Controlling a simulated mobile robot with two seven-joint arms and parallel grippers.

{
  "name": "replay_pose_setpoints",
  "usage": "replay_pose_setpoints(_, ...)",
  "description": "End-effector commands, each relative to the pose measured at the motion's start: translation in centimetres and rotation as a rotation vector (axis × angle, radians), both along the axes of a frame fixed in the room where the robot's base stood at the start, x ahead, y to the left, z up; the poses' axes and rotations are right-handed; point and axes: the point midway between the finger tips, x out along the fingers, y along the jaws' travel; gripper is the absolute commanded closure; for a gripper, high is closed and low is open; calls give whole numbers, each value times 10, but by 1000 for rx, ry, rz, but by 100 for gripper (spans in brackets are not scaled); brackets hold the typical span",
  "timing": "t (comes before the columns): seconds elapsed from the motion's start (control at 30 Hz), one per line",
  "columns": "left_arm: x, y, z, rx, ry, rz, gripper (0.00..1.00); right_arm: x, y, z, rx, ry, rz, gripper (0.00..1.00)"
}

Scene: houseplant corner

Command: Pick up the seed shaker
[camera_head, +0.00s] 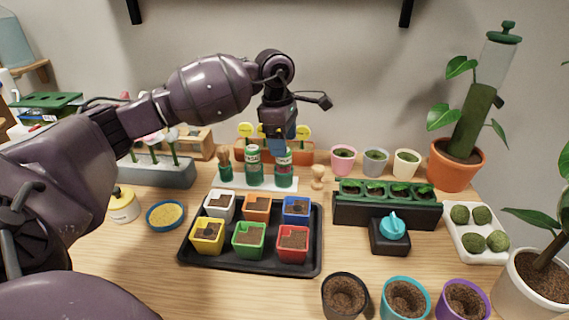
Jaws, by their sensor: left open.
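Two green cylinders with pale labels, which look like seed shakers, stand upright side by side on a white tray (232,182) at the back of the table. One is the left shaker (254,168), the other the right shaker (285,172). I cannot tell which one the task means. My left gripper (279,149) points down just above and in front of the right shaker's top, partly hiding it. It is open, and I see nothing held. I cannot tell whether its fingers touch the shaker. My right gripper is not in view.
A green holder with a brush (224,162) stands left of the shakers, a small wooden item (318,177) right of them. A black tray (190,254) with several coloured pots lies in front. A black planter (385,214) stands to the right. An orange trough (322,153) is behind.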

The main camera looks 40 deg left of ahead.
Motion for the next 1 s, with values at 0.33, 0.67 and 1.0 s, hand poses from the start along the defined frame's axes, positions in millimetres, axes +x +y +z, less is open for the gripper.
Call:
replay_pose_setpoints(0.33,-4,-5,-42,-2,3,0,30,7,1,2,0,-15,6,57)
replay_pose_setpoints(0.67,-3,-5,-49,0,-1,0,31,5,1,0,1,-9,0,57)
replay_pose_setpoints(1.0,-3,-5,-49,0,-1,0,83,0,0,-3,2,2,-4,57)
